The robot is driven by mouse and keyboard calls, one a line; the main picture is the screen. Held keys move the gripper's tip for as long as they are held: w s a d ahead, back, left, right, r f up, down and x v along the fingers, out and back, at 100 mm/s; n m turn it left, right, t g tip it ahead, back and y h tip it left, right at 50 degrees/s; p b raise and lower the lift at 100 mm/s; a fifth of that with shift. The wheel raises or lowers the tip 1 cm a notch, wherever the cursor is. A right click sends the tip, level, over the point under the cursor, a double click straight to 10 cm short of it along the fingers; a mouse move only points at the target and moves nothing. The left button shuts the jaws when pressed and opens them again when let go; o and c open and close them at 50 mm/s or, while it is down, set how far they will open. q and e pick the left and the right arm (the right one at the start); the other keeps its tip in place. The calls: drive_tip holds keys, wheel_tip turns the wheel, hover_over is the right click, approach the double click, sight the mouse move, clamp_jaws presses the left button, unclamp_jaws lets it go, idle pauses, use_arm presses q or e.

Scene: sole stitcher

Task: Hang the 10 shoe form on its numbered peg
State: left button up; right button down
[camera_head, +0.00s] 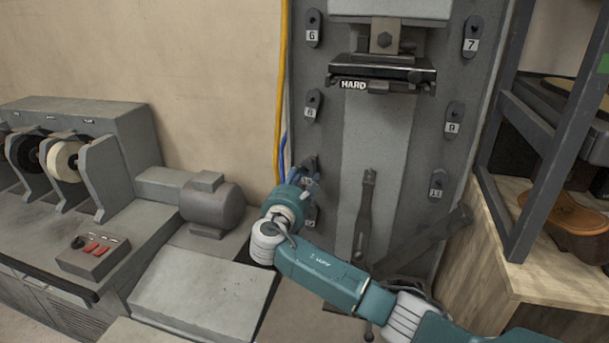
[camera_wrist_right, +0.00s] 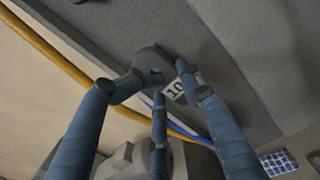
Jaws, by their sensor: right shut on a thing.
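My right gripper (camera_head: 300,174) is at the grey panel, in the lower left column of numbered dark shapes. In the right wrist view its fingers (camera_wrist_right: 155,92) are closed around the dark grey 10 shoe form (camera_wrist_right: 148,62), which has a small hole. The white label reading 10 (camera_wrist_right: 175,90) shows beside the right finger. The form is close against the panel (camera_head: 352,150); I cannot tell whether it sits on a peg. In the head view my fingers hide most of it. My left gripper is not in view.
Dark numbered shapes 6 (camera_head: 313,28), 8 (camera_head: 312,105), 7 (camera_head: 471,35), 9 (camera_head: 453,118) and 11 (camera_head: 437,185) are on the panel. A yellow cable (camera_head: 282,90) runs along its left edge. A grinder (camera_head: 80,150) stands left, a wooden shelf (camera_head: 535,260) right.

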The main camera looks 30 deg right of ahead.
sight(308, 169)
drive_tip(key=shift+x, duration=1.8)
idle(1.4)
drive_tip(key=shift+r, duration=0.1)
drive_tip(key=c, duration=0.9)
unclamp_jaws()
drive_tip(key=shift+w, duration=0.1)
drive_tip(key=shift+s, duration=0.2)
